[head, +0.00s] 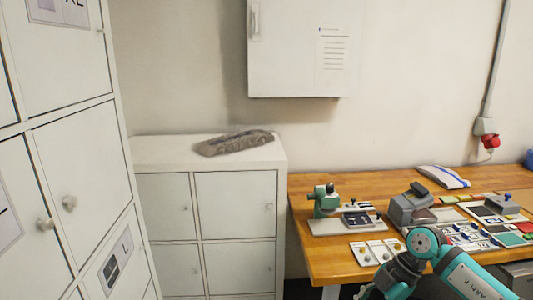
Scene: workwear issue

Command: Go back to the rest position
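Part of my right arm, teal and dark grey, shows at the bottom right of the head view, in front of the wooden workbench (310,250). Its links run out of the bottom edge, and I see no fingertips of the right gripper. My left arm and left gripper are not in the picture. Whether either gripper holds anything cannot be seen.
Tall white lockers (75,140) stand close on the left. A low white cabinet (235,225) carries a grey-brown folded item (235,143). A white wall cabinet (290,50) hangs above. The workbench holds a green device (325,200), a grey device (408,207) and several cards.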

